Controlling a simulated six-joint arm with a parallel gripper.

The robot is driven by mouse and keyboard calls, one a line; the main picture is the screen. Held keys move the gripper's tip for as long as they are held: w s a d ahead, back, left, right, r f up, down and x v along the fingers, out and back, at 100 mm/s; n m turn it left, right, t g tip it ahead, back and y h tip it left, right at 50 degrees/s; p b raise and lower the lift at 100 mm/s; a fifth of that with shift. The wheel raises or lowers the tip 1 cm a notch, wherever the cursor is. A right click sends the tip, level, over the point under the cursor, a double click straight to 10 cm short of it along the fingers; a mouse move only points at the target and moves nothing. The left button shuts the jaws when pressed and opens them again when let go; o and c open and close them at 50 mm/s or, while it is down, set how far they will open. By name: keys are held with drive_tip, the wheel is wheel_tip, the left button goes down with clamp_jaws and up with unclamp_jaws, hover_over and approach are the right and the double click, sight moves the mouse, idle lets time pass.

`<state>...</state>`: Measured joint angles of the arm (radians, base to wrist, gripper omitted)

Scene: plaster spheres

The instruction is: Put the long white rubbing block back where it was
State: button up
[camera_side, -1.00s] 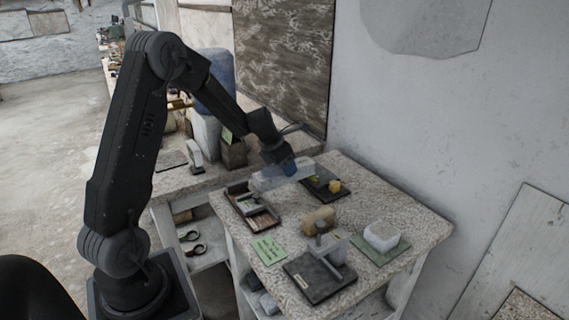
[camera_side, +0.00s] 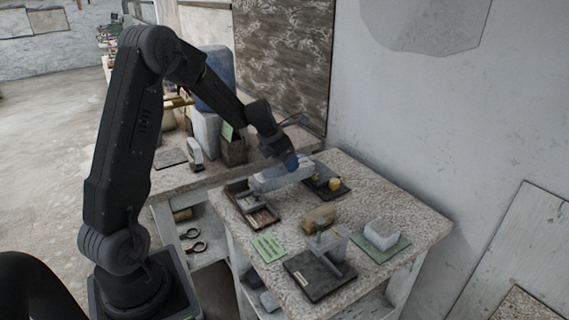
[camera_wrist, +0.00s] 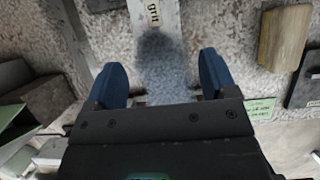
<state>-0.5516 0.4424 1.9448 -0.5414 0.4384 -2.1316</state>
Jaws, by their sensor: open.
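The long white block (camera_side: 278,178) lies at the back of the speckled table in the side view, between a dark tray (camera_side: 262,218) and a black mat (camera_side: 340,192). My gripper (camera_side: 290,162) is right over its right part, with blue fingertips. In the wrist view, my gripper (camera_wrist: 160,78) is open, and a pale grey-white length of what looks like the block (camera_wrist: 168,80) runs between the two fingers, with gaps on both sides. A pale strip marked "grit" (camera_wrist: 153,14) shows beyond it. The block's underside and exact contact with the table are hidden.
A tan block (camera_side: 319,217) stands mid-table, also in the wrist view (camera_wrist: 284,38). Nearby are a green card (camera_side: 268,248), a black plate with a grey stand (camera_side: 312,280), and a white block on a green mat (camera_side: 381,234). The table's right corner is clear.

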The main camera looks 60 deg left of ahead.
drive_tip(key=v, duration=1)
drive_tip(key=s+d+r+m, duration=0.3)
drive_tip(key=d+r+m, duration=0.1)
drive_tip(key=d+m, duration=0.3)
drive_tip(key=s+d+r+m, duration=0.1)
drive_tip(key=s+d+m, duration=0.7)
drive_tip(key=m, duration=0.6)
drive_tip(key=s+d+m, duration=0.8)
drive_tip(key=s+m, duration=0.1)
drive_tip(key=m, duration=0.6)
drive_tip(key=shift+s+d+r+t, duration=0.2)
drive_tip(key=shift+s+r+t, duration=0.1)
drive_tip(key=shift+s+r, duration=0.05)
drive_tip(key=shift+o, duration=0.4)
